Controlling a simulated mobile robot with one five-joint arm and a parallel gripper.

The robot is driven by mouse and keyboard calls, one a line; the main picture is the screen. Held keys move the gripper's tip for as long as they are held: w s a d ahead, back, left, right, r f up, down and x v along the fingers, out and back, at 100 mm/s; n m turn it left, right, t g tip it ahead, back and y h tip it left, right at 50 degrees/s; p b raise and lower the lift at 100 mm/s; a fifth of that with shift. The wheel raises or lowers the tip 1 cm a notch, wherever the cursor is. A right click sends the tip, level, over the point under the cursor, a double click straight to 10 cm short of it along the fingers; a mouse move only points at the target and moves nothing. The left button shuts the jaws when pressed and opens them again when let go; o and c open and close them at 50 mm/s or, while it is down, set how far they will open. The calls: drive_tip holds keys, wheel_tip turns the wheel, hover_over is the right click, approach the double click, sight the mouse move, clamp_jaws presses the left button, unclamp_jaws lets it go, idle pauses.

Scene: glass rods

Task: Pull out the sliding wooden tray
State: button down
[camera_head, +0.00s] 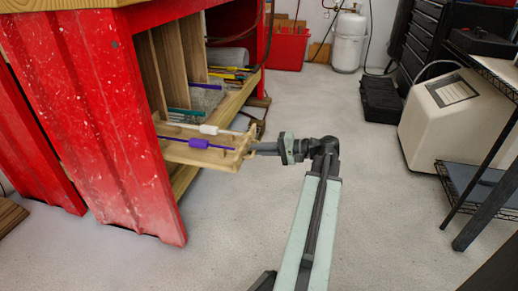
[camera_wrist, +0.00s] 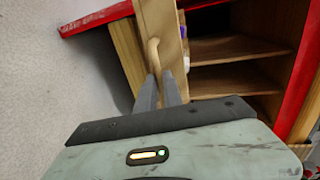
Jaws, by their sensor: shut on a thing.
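The sliding wooden tray (camera_head: 200,155) sticks out of the red-sided cabinet in the head view. A purple-handled rod (camera_head: 196,143) and a white-handled rod (camera_head: 210,129) lie on it. My gripper (camera_head: 256,149) is at the tray's outer end. In the wrist view my gripper (camera_wrist: 161,88) is shut on the curved wooden handle (camera_wrist: 153,50) on the tray's light wooden front (camera_wrist: 165,20). The fingertips hide the handle's lower end.
The red cabinet side (camera_head: 95,120) stands left of the tray. Coloured rods and a grey mat (camera_head: 205,97) lie on the shelf behind. A beige machine (camera_head: 460,115) and a black rack stand at right. The floor (camera_head: 385,200) between is clear.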

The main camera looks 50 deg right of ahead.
drive_tip(key=shift+w+d, duration=0.1)
drive_tip(key=shift+w, duration=0.05)
drive_tip(key=c, duration=1.5)
unclamp_jaws()
drive_tip(key=shift+w, duration=0.1)
drive_tip(key=p+v, duration=0.1)
drive_tip(key=v, duration=0.6)
drive_tip(key=shift+s+p, duration=0.3)
drive_tip(key=shift+s, duration=0.05)
